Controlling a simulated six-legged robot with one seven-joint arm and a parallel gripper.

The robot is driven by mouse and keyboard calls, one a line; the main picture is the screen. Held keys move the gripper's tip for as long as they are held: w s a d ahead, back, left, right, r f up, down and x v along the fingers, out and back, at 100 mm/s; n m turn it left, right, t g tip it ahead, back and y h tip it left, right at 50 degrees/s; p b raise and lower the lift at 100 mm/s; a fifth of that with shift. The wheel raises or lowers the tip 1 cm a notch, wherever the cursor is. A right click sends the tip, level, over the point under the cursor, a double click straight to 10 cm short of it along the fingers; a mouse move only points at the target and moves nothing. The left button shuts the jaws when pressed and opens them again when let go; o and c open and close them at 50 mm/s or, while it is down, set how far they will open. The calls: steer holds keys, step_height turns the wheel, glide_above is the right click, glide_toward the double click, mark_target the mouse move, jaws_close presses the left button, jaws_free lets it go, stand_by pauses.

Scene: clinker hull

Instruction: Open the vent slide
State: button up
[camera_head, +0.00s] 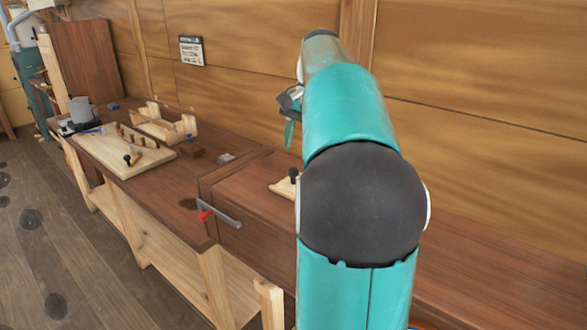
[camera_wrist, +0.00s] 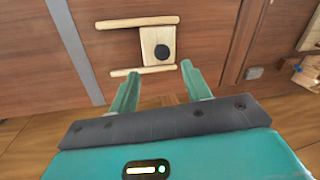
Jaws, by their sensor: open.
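The vent slide is a pale wooden plate with a round black knob. In the wrist view the plate (camera_wrist: 152,38) lies between two pale rails (camera_wrist: 137,22) on dark wood, toward their right end. The black knob (camera_wrist: 162,52) is at the plate's lower right. In the head view part of the pale wood (camera_head: 282,188) and the knob (camera_head: 293,173) show beside my arm, which hides the rest. My gripper (camera_wrist: 158,68) is open and empty, its fingers apart just below the slide in the wrist view. In the head view my gripper (camera_head: 289,130) is above the bench.
A lever with a red end (camera_head: 206,214) sticks out from the bench front. A plank wall (camera_head: 480,70) is behind. Floor at left is open.

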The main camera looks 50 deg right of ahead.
mark_target(294, 169)
steer(key=f, duration=0.2)
steer(key=w+f, duration=0.1)
steer(key=f, duration=0.4)
steer(key=shift+w+a+f, duration=0.25)
steer(key=shift+w+f, duration=0.1)
steer(key=shift+f, duration=0.05)
jaws_close()
